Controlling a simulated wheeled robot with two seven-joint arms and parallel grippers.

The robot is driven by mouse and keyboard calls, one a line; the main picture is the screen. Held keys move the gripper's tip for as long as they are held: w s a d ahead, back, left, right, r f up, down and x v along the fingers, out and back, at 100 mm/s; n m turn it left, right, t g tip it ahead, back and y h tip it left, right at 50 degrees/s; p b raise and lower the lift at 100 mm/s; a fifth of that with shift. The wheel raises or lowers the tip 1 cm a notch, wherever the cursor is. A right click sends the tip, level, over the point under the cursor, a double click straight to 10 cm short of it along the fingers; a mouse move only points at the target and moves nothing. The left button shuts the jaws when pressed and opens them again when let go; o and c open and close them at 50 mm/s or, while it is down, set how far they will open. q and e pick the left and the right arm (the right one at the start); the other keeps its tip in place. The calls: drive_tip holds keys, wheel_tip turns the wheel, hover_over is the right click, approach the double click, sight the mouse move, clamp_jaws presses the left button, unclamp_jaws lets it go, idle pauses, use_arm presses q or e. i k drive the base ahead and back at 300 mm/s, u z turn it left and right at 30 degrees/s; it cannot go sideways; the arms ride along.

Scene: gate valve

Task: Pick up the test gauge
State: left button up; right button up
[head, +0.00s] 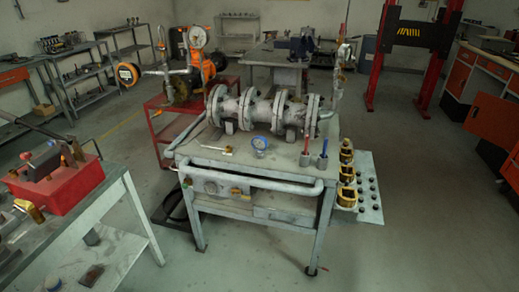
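A small gauge with a blue rim and pale dial (260,145) lies on the top of the grey metal workbench (215,157), near its front edge and in front of the flanged pipe assembly (262,112). I take it to be the test gauge. Nothing touches it from above. Another round gauge with a white dial (197,37) stands upright on piping at the back left. Neither of my grippers can be made out in the head view.
A thin pale tool (212,149) lies left of the blue gauge. Red and blue-grey upright tools (306,146) stand at its right. A tubular rail (250,182) runs along the bench front. A side panel with brass parts (347,175) adjoins the right. Left bench holds a red box (60,190).

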sight(258, 143)
drive_tip(key=z, duration=0.1)
drive_tip(key=k, duration=0.35)
drive_tip(key=u, duration=1.1)
drive_tip(key=i, duration=1.1)
drive_tip(key=z, duration=0.35)
drive_tip(key=i, duration=1)
drive_tip(key=z, duration=0.7)
